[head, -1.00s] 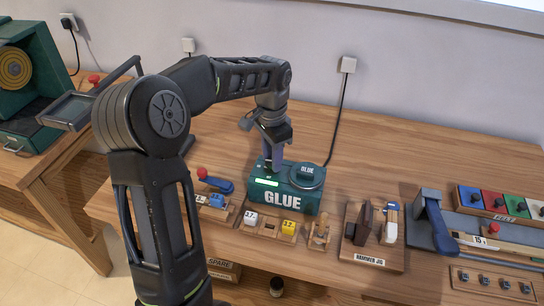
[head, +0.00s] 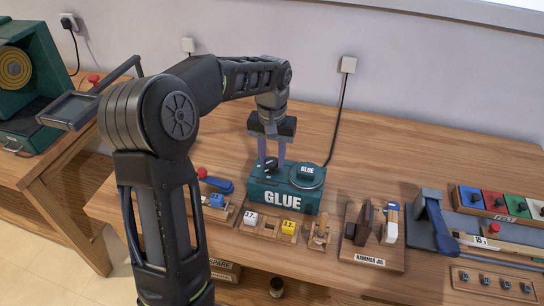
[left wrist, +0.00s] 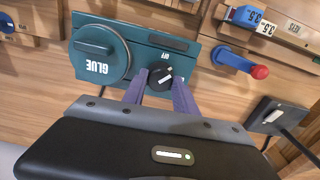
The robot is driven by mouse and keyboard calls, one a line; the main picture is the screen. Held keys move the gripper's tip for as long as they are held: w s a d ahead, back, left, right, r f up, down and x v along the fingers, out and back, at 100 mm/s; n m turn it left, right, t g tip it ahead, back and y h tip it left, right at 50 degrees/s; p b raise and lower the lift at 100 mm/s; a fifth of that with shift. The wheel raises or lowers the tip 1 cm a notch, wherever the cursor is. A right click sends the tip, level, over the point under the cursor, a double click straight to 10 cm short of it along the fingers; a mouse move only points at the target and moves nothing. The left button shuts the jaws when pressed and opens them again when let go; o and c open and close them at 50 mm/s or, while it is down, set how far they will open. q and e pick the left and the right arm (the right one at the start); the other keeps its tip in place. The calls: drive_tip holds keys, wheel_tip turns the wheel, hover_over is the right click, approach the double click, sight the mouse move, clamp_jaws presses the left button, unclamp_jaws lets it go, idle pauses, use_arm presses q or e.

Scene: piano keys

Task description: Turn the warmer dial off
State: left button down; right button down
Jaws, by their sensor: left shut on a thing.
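The teal glue warmer (head: 285,199) stands on the workbench, with GLUE on its front and a round lidded pot (head: 307,174) on top. Its black dial (head: 271,163) is on the top, left of the pot. My left gripper (head: 272,160) points down with its two purple fingers on either side of the dial. The left wrist view shows the fingers (left wrist: 159,92) shut on the dial (left wrist: 160,80), which has a white mark near its top. An OFF label (left wrist: 165,57) is beside the dial. The display strip (left wrist: 165,34) is dark. My right gripper is out of view.
A blue lever with a red knob (head: 202,173) lies left of the warmer. Number blocks in a wooden tray (head: 268,236) stand in front. The hammer jig (head: 372,256) is at right. A cable runs to the wall behind. The bench behind the warmer is clear.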

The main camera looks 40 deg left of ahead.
sight(272, 161)
use_arm(q)
drive_tip(key=n, duration=0.4)
drive_tip(key=shift+n, duration=0.3)
drive_tip(key=n, duration=0.4)
drive_tip(key=shift+p, duration=0.3)
drive_tip(key=c, duration=1)
unclamp_jaws()
drive_tip(key=shift+o, duration=0.2)
drive_tip(key=shift+r, duration=0.15)
wheel_tip(272, 161, up, 8)
drive_tip(key=shift+f, duration=0.2)
drive_tip(key=shift+f, duration=0.1)
